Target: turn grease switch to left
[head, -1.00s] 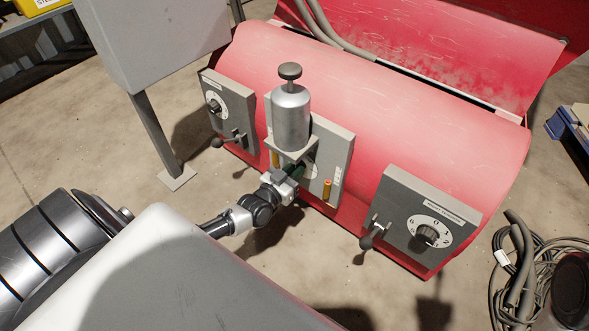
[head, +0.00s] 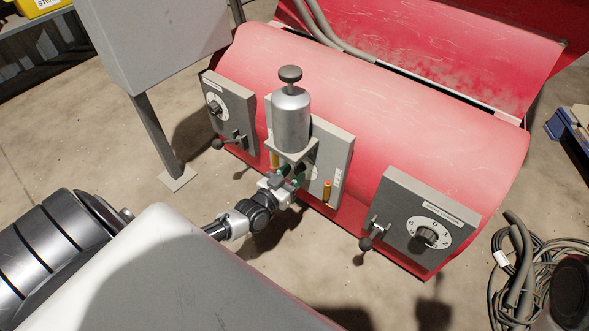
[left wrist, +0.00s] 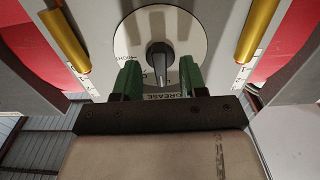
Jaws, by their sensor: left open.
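The grease switch (left wrist: 158,58) is a dark knob on a round white dial (left wrist: 135,35) in the left wrist view, with a "GREASE" label partly hidden below it. My left gripper (left wrist: 158,72) is open, its two green fingers on either side of the knob's lower part. I cannot tell whether they touch it. In the head view my left gripper (head: 285,176) is below the silver grease canister (head: 290,118), in front of the grey middle panel (head: 333,150). The knob is hidden there. My right gripper is not in view.
Brass tubes (left wrist: 65,40) flank the dial, another being on the right (left wrist: 256,32). The left panel (head: 228,100) and right panel (head: 405,205) carry knobs and levers on the red drum (head: 400,110). Cables (head: 515,265) lie on the floor at right.

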